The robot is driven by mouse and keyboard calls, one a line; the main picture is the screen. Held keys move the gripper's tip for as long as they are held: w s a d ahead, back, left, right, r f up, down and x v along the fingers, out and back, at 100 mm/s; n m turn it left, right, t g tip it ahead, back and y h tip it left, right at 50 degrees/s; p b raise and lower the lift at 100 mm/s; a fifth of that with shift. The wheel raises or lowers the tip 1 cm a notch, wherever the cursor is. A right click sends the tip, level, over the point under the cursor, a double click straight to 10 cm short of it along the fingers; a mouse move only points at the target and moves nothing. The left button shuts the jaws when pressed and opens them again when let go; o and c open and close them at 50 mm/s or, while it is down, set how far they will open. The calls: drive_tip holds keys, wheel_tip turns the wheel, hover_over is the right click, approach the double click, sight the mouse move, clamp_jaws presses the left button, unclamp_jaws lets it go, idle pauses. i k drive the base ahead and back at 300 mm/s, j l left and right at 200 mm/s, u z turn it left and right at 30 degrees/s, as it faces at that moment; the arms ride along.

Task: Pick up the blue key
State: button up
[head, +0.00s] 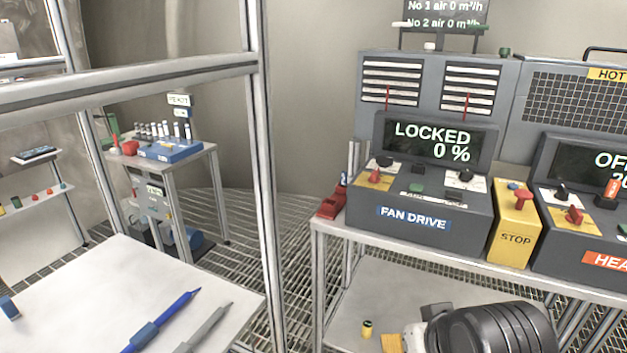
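No item is clearly recognisable as the blue key. A small blue item (343,179) stands by a red block (331,205) at the left end of the fan drive bench; it is too small to tell whether it is the key. A blue pen-like tool (163,320) lies on the white table at the lower left, beside a grey one (206,327). A small blue block (9,308) sits at that table's left edge. A dark rounded part of my arm shows at the bottom right; my gripper's fingers do not show.
A metal frame post (268,180) stands between the white table (80,290) and the bench. The fan drive panel (418,215) reads LOCKED 0 %. A yellow STOP box (515,238) stands beside it. A blue rack (170,150) with vials is farther back. Grating floor lies between.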

sight(344, 175)
drive_tip(key=i+l+u, duration=0.3)
drive_tip(key=i+l, duration=0.45)
